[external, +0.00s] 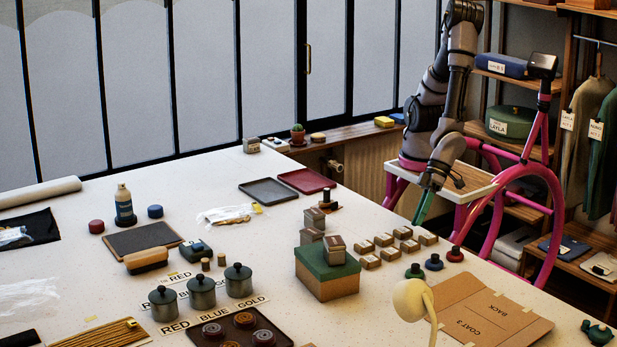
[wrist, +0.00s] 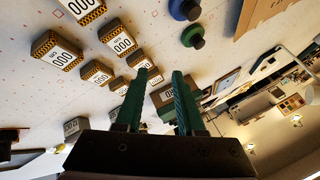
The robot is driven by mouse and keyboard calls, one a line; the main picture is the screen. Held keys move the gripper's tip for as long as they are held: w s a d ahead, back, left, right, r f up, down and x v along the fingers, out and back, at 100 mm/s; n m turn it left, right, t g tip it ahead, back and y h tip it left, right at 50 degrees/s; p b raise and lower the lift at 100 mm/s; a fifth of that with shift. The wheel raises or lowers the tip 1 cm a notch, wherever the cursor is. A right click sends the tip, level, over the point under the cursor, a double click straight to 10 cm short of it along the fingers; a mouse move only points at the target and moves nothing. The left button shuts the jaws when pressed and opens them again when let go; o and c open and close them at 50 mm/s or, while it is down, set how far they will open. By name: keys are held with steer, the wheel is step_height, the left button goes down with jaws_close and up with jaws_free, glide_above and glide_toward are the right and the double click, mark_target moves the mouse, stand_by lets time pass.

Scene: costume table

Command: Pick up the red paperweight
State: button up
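A red paperweight (external: 455,254) with a dark knob stands upright on the white table, near its right edge. It is the rearmost of a short row with a blue one (external: 434,262) and a green one (external: 415,271). That view shows the blue and green paperweights at the top; I do not make out the red one there.
Several small labelled boxes (external: 409,246) lie just left of the paperweights. A brown folder (external: 480,310) lies in front of them. A cream lamp head (external: 411,299) stands near the green paperweight. A green-lidded box (external: 327,270) carries another block.

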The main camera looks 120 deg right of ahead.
mark_target(454, 249)
steer(key=s+a+f+t, duration=0.1)
steer(key=f, duration=0.1)
steer(key=s+a+f+n+t, duration=0.1)
steer(key=f, duration=0.1)
steer(key=s+a+f+t+h, duration=0.1)
steer(key=s+f, duration=0.1)
steer(key=shift+a+f+n+t, duration=0.15)
steer(key=shift+a+n+t, duration=0.1)
steer(key=shift+n+t, duration=0.05)
steer(key=s+a+n+t+y, duration=0.2)
steer(key=s+t, duration=0.1)
steer(key=s+a+n+t+y, duration=0.1)
steer(key=s+t, duration=0.1)
steer(key=shift+s+a, duration=0.1)
steer(key=shift+a, duration=0.25)
steer(key=n, duration=0.1)
steer(key=s+n+y, duration=0.1)
steer(key=a+n+y, duration=0.1)
steer(key=n, duration=0.1)
steer(key=shift+s+f, duration=0.3)
steer(key=shift+s, duration=0.05)
steer(key=shift+f+n+y, duration=0.1)
steer(key=shift+n+y, duration=0.2)
steer(key=shift+n, duration=0.3)
steer(key=shift+w+d+f+n, duration=0.1)
steer(key=shift+w+f+n, duration=0.25)
steer(key=shift+n, duration=0.25)
steer(key=x, duration=0.7)
steer(key=shift+w, duration=0.2)
jaws_close()
